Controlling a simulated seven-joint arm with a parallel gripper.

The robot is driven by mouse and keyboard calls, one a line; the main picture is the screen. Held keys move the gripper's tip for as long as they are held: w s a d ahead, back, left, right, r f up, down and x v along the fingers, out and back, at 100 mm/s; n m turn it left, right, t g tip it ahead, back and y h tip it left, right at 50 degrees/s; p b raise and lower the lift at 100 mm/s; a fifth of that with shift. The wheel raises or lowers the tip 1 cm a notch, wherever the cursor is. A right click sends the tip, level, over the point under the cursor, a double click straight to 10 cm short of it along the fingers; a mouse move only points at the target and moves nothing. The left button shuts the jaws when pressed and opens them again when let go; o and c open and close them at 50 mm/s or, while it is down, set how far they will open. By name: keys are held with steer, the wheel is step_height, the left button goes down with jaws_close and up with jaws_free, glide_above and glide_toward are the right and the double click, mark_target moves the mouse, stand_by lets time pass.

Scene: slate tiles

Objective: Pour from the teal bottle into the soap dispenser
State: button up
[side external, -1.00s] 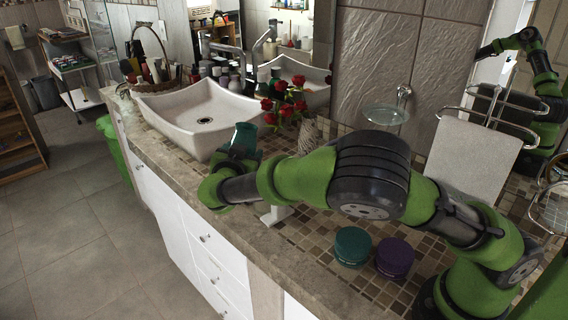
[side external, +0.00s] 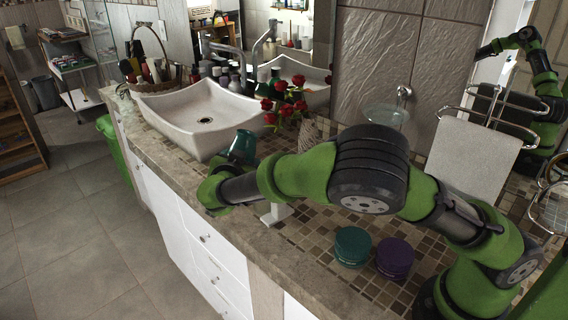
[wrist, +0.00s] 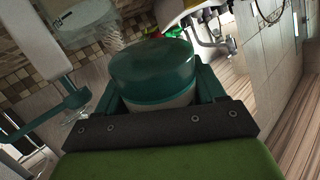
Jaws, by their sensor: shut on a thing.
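The teal bottle (side external: 243,146) is held at the end of my arm, above the counter's front edge near the sink, and leans. In the wrist view the bottle (wrist: 152,64) shows its rounded teal end and a paler band below. My gripper (wrist: 158,88) is shut on it, with a finger on each side; in the side view the gripper (side external: 232,166) is partly hidden by my arm. A white object, apparently the soap dispenser (side external: 277,214), stands on the counter behind my forearm, which hides most of it. I cannot see its opening or any liquid.
A white sink (side external: 190,122) lies beyond the bottle. Red roses (side external: 284,100) in a woven vase (side external: 308,134) stand behind my arm. A teal jar (side external: 352,246) and a purple jar (side external: 394,257) stand on the tiled counter. A glass dish (side external: 386,114) hangs on the wall.

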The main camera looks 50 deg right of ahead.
steer(key=shift+a+f+m+g+y, duration=0.35)
steer(key=shift+f+m+y, duration=0.2)
steer(key=shift+f, duration=0.25)
steer(key=shift+a+y, duration=0.15)
steer(key=shift+y, duration=0.1)
steer(key=shift+w+a+f+m+y, duration=0.1)
steer(key=shift+a+f+m+y, duration=0.1)
steer(key=shift+a+m+y, duration=0.3)
steer(key=shift+m+y, duration=0.15)
steer(key=shift+y, duration=0.25)
steer(key=shift+a+r+m+y, duration=0.2)
steer(key=shift+m+y, duration=0.2)
steer(key=shift+y, duration=0.25)
steer(key=shift+a+r+m+y, duration=0.2)
steer(key=shift+m+y, duration=0.2)
steer(key=shift+y, duration=0.25)
steer(key=shift+a+r+m+y, duration=0.15)
steer(key=shift+r+m+y, duration=0.3)
steer(key=shift+y, duration=0.45)
steer(key=shift+r+m+y, duration=0.3)
steer(key=shift+m+y, duration=0.05)
steer(key=shift+y, duration=0.15)
